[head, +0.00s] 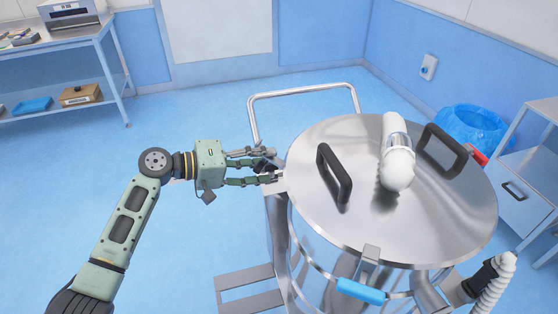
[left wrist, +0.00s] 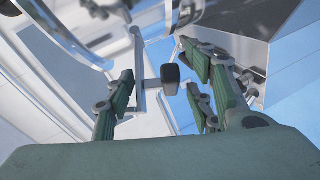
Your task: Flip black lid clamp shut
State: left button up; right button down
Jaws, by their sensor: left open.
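The steel vat's round lid (head: 440,205) fills the right half of the head view, with two black handles on top. My left gripper (head: 272,166) is open at the lid's left edge, its fingers pointing right toward the rim. In the left wrist view, the black clamp end (left wrist: 171,73) sits on a metal lever between the spread fingers of my left gripper (left wrist: 157,72). I see clear gaps beside it, and no firm hold. In the head view the fingers largely hide the clamp. My right gripper is not in view.
A white fitting (head: 398,155) stands on the lid. A blue clamp handle (head: 360,291) is at the vat's front, and a white ribbed hose (head: 495,285) is at lower right. A metal rail (head: 303,91) rises behind the vat. The floor to the left is clear.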

pick_arm(q)
jog(key=shift+w+d+f, duration=0.1)
jog(key=shift+d, duration=0.2)
jog(key=shift+a, duration=0.4)
jog(key=shift+c, duration=2.1)
jog(key=shift+d, duration=0.1)
jog(key=c, duration=0.4)
jog(key=shift+s+f, duration=0.15)
jog(key=shift+s, duration=0.05)
grip_shut()
